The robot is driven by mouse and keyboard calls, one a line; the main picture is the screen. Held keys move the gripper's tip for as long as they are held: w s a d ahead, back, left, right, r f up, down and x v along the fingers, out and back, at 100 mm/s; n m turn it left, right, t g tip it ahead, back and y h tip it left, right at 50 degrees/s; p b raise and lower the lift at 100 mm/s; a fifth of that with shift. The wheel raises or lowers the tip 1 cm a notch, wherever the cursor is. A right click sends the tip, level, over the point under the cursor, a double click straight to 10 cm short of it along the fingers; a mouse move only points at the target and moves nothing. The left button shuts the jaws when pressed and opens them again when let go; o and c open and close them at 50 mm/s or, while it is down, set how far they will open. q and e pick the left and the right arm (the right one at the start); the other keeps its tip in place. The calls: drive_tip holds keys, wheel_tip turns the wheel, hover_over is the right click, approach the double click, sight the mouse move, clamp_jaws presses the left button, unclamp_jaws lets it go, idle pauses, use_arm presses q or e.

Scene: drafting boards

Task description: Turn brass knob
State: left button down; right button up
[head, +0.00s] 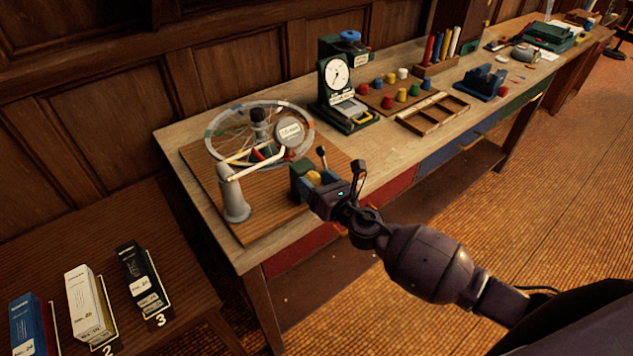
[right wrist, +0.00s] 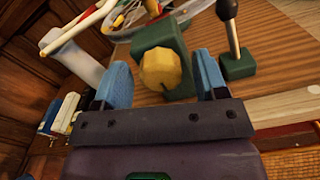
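The brass knob (right wrist: 160,70) is a faceted yellow knob on a green block (right wrist: 158,38), which stands on a wooden board. In the right wrist view my right gripper (right wrist: 165,80) is open, with one blue finger on each side of the knob and visible gaps between. In the head view the knob (head: 314,177) is partly hidden behind my right gripper (head: 335,185). My left gripper is not in view.
A black-knobbed lever (right wrist: 230,25) on a green base stands close right of the knob. A wheel (head: 228,135) and a grey post (head: 234,200) with a pale arm share the board (head: 265,222). A dial gauge (head: 337,75) stands behind. Boxes (head: 85,300) lie lower left.

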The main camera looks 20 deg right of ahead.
drive_tip(key=shift+s, duration=0.15)
drive_tip(key=b+v, duration=0.1)
drive_tip(key=v, duration=0.9)
drive_tip(key=shift+s, duration=0.25)
drive_tip(key=shift+d+r, duration=0.1)
drive_tip(key=shift+d, duration=0.05)
